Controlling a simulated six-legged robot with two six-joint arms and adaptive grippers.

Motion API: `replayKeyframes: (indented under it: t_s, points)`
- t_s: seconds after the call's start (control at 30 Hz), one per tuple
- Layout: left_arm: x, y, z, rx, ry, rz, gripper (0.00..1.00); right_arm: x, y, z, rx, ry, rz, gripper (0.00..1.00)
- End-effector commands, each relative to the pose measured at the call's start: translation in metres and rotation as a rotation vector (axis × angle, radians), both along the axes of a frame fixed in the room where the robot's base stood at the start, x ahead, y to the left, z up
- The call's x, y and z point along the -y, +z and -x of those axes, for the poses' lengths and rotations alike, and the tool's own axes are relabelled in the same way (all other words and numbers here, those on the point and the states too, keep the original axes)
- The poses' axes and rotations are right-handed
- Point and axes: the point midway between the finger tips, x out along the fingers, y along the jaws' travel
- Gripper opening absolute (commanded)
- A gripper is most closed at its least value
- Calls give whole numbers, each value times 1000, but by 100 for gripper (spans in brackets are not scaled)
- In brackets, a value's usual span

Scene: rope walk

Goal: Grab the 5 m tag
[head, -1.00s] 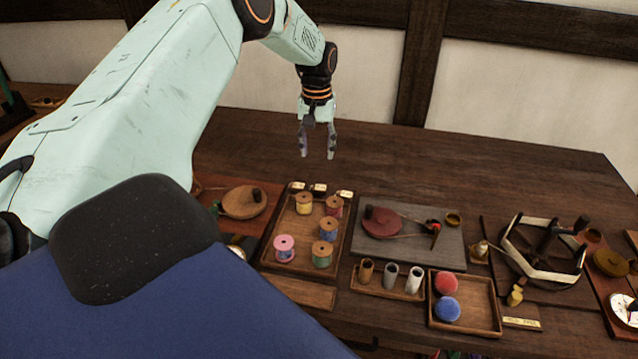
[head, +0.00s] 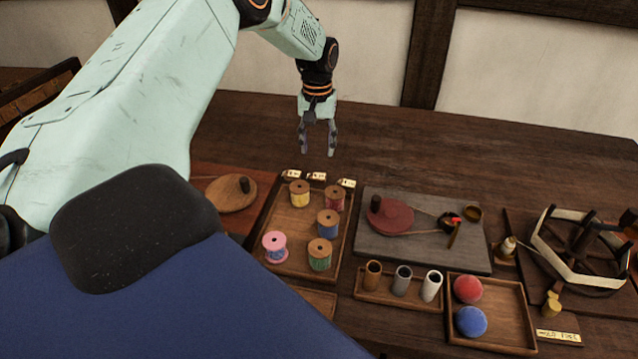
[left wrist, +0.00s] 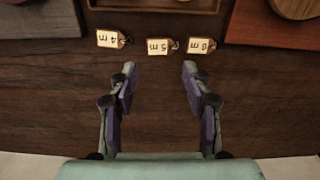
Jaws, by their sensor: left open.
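The 5 m tag (left wrist: 160,46) is a small pale label lying on the dark wooden bench, the middle one of three tags. In the head view it is the middle tag (head: 316,176) behind the spool tray. The 4 m tag (left wrist: 111,38) and the 6 m tag (left wrist: 201,45) lie on either side of it. My left gripper (head: 318,153) is open and empty, pointing down above the bench just behind the tags. In the left wrist view its fingertips (left wrist: 159,68) are spread, with the 5 m tag ahead of the gap between them. My right gripper is not shown.
The wooden tray (head: 287,228) with several thread spools stands just in front of the tags. A grey board (head: 430,252) with a red disc lies to its right, and a round wooden disc (head: 228,195) to its left. Bare bench (head: 420,150) stretches behind.

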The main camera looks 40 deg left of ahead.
Motion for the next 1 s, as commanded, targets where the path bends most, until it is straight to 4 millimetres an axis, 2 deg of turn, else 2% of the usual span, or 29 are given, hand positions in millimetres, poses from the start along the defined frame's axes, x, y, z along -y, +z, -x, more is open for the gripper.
replayKeyframes:
  t_s: [0.03,0.1,0.33,0.8,1.0]
  points:
    - [0,-9,0,1,0,0,49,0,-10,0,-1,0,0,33]
    - [0,-13,1,1,1,0,49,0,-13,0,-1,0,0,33]
    - [-1,-27,0,1,1,-1,49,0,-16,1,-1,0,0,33]
    - [-2,-86,-4,0,1,0,49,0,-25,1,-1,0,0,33]
    - [-2,-91,-4,2,0,0,49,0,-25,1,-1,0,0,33]
